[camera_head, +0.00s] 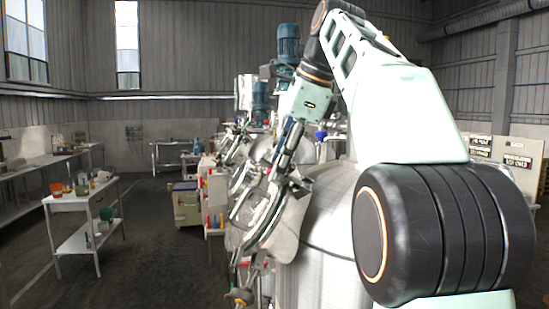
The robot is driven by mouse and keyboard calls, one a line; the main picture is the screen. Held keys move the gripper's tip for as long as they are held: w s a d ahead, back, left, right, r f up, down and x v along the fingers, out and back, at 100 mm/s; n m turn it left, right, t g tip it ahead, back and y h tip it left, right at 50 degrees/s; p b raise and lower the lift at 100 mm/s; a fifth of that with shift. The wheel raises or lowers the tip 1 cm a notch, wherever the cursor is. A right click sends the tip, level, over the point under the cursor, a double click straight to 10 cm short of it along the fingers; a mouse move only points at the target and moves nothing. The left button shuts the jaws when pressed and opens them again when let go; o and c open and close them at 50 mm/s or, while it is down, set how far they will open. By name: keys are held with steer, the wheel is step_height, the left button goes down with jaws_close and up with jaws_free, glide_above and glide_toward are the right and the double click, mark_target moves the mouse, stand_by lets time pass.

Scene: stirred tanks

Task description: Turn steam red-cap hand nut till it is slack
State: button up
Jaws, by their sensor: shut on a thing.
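My gripper (277,172) reaches down from my wrist to the edge of the near steel tank's (325,215) tilted lid fittings. It is shut on a small part there, which looks to be the hand nut. The nut and its red cap are too small and too covered by the fingers to make out. Curved metal bars or a ring (262,222) of the tank's hatch lie just below and left of the fingertips.
More tanks with blue motors (289,45) stand behind. A white cart (80,205) with coloured pots stands at the left, and a drawer cabinet (187,205) in the middle. Signs (517,162) hang at the right.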

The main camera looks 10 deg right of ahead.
steer(key=shift+g, duration=0.4)
steer(key=o, duration=1.2)
steer(key=shift+c, duration=0.2)
steer(key=shift+r, duration=0.1)
steer(key=shift+s+d+r, duration=0.1)
steer(key=shift+d+r, duration=0.05)
steer(key=shift+r, duration=0.3)
steer(key=s+d, duration=0.7)
steer(key=s, duration=0.2)
steer(key=shift+s+d, duration=0.25)
steer(key=shift+d, duration=0.1)
